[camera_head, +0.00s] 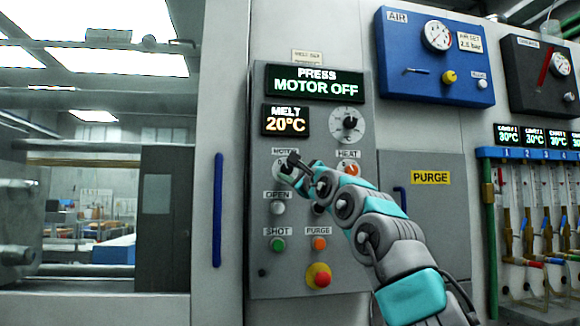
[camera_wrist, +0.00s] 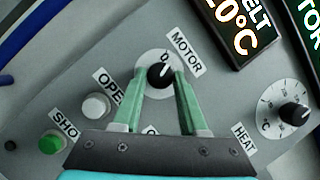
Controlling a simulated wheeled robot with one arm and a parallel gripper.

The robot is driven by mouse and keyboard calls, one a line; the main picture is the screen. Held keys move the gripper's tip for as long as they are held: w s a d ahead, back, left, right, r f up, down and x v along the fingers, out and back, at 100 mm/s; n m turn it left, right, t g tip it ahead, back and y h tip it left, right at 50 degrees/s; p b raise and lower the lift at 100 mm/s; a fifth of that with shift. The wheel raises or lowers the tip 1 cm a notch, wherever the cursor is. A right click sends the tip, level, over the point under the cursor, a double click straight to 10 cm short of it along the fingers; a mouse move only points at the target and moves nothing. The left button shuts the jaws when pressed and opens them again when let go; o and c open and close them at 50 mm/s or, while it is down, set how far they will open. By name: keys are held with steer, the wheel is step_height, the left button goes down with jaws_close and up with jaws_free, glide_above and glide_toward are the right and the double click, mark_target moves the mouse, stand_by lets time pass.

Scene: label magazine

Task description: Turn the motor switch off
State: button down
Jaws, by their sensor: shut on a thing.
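The motor switch (camera_wrist: 160,76) is a small black knob on a round light plate, beside the MOTOR label (camera_wrist: 187,50). A "0" shows at the plate's edge near the knob in the wrist view. My gripper (camera_wrist: 160,84) has its two green fingers on either side of the knob and is shut on it. In the head view my gripper (camera_head: 291,164) reaches the switch plate (camera_head: 279,170) from the right and covers part of it. The display (camera_head: 315,83) reads PRESS MOTOR OFF.
The panel also holds the heat switch (camera_head: 350,170), a temperature dial (camera_head: 348,124), the white OPEN button (camera_head: 278,208), the green SHOT button (camera_head: 278,245), the orange PURGE button (camera_head: 319,243) and a red emergency knob (camera_head: 319,276). A blue handle (camera_head: 217,210) is on the left.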

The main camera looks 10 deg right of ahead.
steer(key=shift+d+r+n+g+y+p, duration=0.1)
steer(key=shift+n+g+y+p, duration=0.2)
steer(key=shift+n, duration=0.55)
steer(key=shift+r+n+g+y+p, duration=0.1)
steer(key=shift+n+g+y+p, duration=0.2)
steer(key=shift+n, duration=0.55)
steer(key=shift+f, duration=0.1)
steer(key=shift+c, duration=2.2)
jaws_free()
steer(key=b+v, duration=0.5)
steer(key=v, duration=0.2)
steer(key=shift+s+b, duration=0.35)
steer(key=shift+s, duration=0.05)
steer(key=shift+d, duration=0.15)
